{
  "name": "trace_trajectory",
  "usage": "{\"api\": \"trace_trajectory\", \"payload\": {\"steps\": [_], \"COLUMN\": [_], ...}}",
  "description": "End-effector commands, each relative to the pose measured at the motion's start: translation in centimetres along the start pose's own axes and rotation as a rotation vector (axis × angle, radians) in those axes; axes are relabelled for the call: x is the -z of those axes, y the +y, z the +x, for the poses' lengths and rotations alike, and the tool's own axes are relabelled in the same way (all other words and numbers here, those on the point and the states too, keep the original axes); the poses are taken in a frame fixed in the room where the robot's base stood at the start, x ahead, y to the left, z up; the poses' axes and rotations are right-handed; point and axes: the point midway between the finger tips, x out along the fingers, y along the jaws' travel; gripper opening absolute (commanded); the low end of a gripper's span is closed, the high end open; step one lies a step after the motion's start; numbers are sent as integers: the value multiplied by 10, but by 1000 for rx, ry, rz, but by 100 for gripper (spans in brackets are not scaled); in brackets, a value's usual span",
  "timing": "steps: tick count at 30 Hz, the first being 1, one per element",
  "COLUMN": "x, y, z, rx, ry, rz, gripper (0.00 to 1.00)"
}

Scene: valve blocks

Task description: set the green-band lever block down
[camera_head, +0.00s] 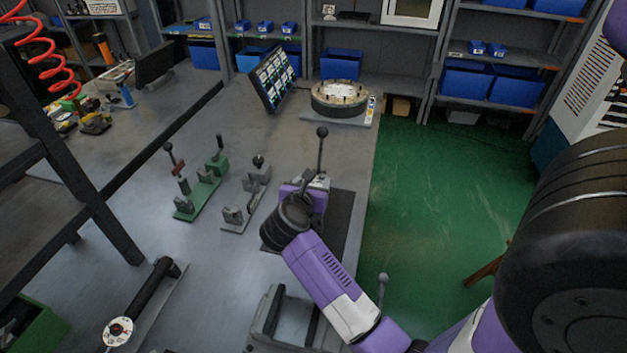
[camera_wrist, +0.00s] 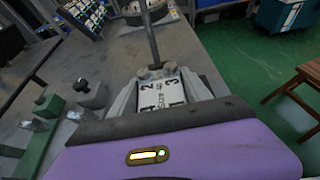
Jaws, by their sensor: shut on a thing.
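My gripper (camera_head: 302,193) is shut on the lever block (camera_head: 320,182), a grey block with a tall upright lever ending in a black ball. In the wrist view the block (camera_wrist: 164,93) shows a white top plate with the numbers 1, 2 and 3, and the lever rises from its far side. The green band cannot be made out in either view. The block is over the far part of a black mat (camera_head: 340,228); my gripper hides its underside, so I cannot tell whether it touches the mat.
A green fixture (camera_head: 203,190) with levers and a grey clamp fixture (camera_head: 246,198) stand left of my gripper. A grey vice-like fixture (camera_head: 268,318) is at the front. A round fixture (camera_head: 338,97) and a tilted panel (camera_head: 275,78) stand behind. The bench ends right of the mat, above green floor (camera_head: 440,190).

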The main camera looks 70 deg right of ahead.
Motion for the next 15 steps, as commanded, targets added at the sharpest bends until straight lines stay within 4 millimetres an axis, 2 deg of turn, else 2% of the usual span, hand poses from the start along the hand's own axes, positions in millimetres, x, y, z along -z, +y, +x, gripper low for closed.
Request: {"api": "trace_trajectory", "payload": {"steps": [4,5,8,15], "x": [-2,2,2,2], "y": [1,0,0,0], "z": [0,1,1,1], "rx": [-2,0,0,0], "ry": [-7,0,0,0], "rz": [4,0,0,0], "gripper": [0,58,78,78]}}
